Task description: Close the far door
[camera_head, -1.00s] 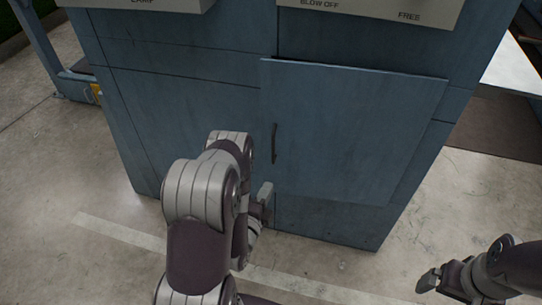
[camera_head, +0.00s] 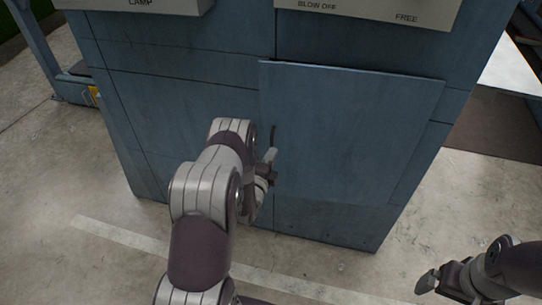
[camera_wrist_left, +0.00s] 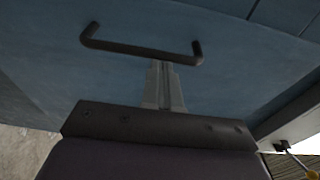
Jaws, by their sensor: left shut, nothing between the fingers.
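The blue door panel (camera_head: 350,130) is on the right half of the cabinet front. Its top edge shows and it stands slightly proud of the cabinet face, seemingly a little ajar. Its dark bar handle (camera_head: 273,132) is at its left edge, partly hidden by my left gripper. My left gripper (camera_head: 271,156) is shut and empty at the lower part of the handle. In the left wrist view its fingers (camera_wrist_left: 163,85) point at the blue panel, just beside the handle (camera_wrist_left: 140,49). Contact cannot be told. My right gripper (camera_head: 427,283) is low at the right, away from the cabinet; its jaws are unclear.
The blue cabinet (camera_head: 180,120) fills the middle, with grey label panels (camera_head: 370,10) reading BLOW OFF and FREE at the top. Concrete floor (camera_head: 60,220) with a pale stripe lies open in front. A blue frame (camera_head: 40,50) stands at the back left.

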